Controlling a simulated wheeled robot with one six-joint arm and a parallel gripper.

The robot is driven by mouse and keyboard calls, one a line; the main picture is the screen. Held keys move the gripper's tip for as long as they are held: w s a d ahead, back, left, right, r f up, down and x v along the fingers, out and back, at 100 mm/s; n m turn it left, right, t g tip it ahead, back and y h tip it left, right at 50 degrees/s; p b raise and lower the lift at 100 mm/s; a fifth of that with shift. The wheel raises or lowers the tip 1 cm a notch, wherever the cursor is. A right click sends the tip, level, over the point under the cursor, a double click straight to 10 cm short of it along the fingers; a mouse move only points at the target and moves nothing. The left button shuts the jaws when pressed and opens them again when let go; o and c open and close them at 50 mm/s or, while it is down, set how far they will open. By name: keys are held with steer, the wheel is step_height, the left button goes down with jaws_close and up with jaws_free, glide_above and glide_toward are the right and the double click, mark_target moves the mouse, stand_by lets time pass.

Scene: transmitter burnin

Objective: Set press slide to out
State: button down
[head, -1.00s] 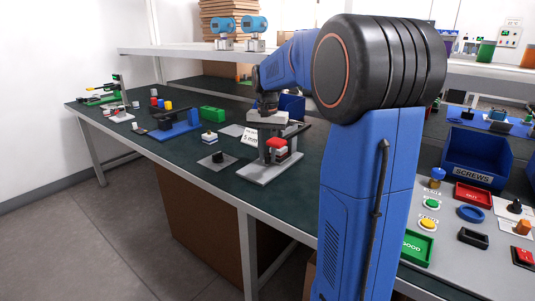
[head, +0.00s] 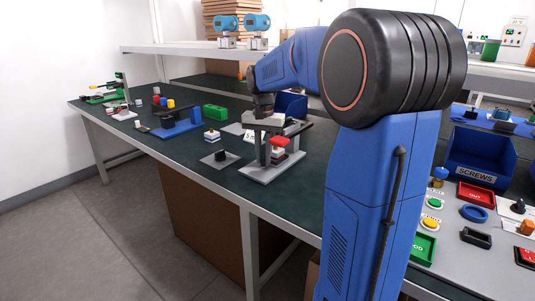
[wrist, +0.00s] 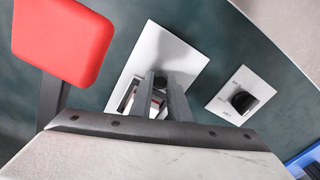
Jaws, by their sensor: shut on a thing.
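The press (head: 287,171) stands on the bench with a pale grey base and a red pad (head: 279,141) on its lever. The red pad shows large at the upper left of the wrist view (wrist: 62,38). My gripper (head: 265,148) points down at the press, left of the red pad. In the wrist view its two grey fingers (wrist: 160,88) are shut around a small dark knob (wrist: 160,79) above a pale plate (wrist: 168,42). The fingers hide most of the slide, so its exact position cannot be told.
A plate with a black dial (head: 220,156) lies left of the press, also in the wrist view (wrist: 242,101). A white block stack (head: 211,135), a blue fixture (head: 182,130) and a green block (head: 214,112) stand farther left. A blue bin (head: 291,104) stands behind.

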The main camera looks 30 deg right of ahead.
steer(key=c, duration=1.9)
jaws_free()
steer(key=shift+c, duration=0.2)
step_height(320, 180, up, 18)
steer(key=shift+f, duration=0.25)
